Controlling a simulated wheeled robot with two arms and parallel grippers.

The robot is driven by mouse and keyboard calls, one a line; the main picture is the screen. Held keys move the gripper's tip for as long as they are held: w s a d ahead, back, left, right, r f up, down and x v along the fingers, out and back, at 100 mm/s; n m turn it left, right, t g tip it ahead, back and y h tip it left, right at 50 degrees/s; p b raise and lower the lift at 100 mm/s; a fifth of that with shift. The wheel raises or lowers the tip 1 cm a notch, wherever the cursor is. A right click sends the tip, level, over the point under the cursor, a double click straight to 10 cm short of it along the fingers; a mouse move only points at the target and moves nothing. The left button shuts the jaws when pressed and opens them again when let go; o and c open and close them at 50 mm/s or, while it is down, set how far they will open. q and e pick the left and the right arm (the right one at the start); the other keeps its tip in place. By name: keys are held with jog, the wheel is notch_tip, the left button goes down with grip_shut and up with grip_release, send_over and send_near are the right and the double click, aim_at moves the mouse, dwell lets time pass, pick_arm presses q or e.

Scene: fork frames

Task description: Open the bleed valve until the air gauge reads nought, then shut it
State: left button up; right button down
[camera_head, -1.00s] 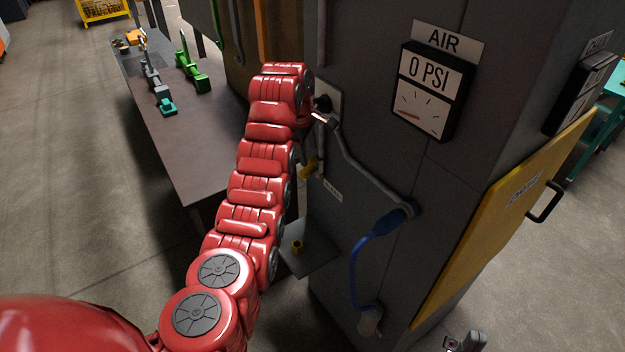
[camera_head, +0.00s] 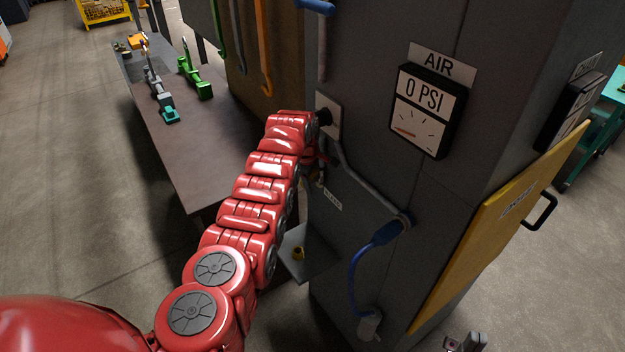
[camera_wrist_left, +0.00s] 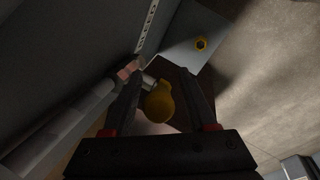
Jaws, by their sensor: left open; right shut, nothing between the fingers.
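The air gauge (camera_head: 428,110) on the dark cabinet reads 0 PSI, its red needle at the left of the dial. In the left wrist view, the yellow bleed valve handle (camera_wrist_left: 158,103) lies between the fingers of my open left gripper (camera_wrist_left: 160,77). I cannot tell whether either finger touches it. In the head view my red left arm hides most of the handle and gripper, just above a small label (camera_head: 332,199) on the cabinet. My right gripper (camera_head: 465,343) just shows at the bottom edge, shut and empty, away from the valve.
A small grey shelf (camera_head: 296,266) with a yellow ring stands below the valve. A yellow panel (camera_head: 490,230) juts out at right. A workbench (camera_head: 200,150) with tools stands at left.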

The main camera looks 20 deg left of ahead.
pick_arm(q)
grip_shut()
dwell(1.4)
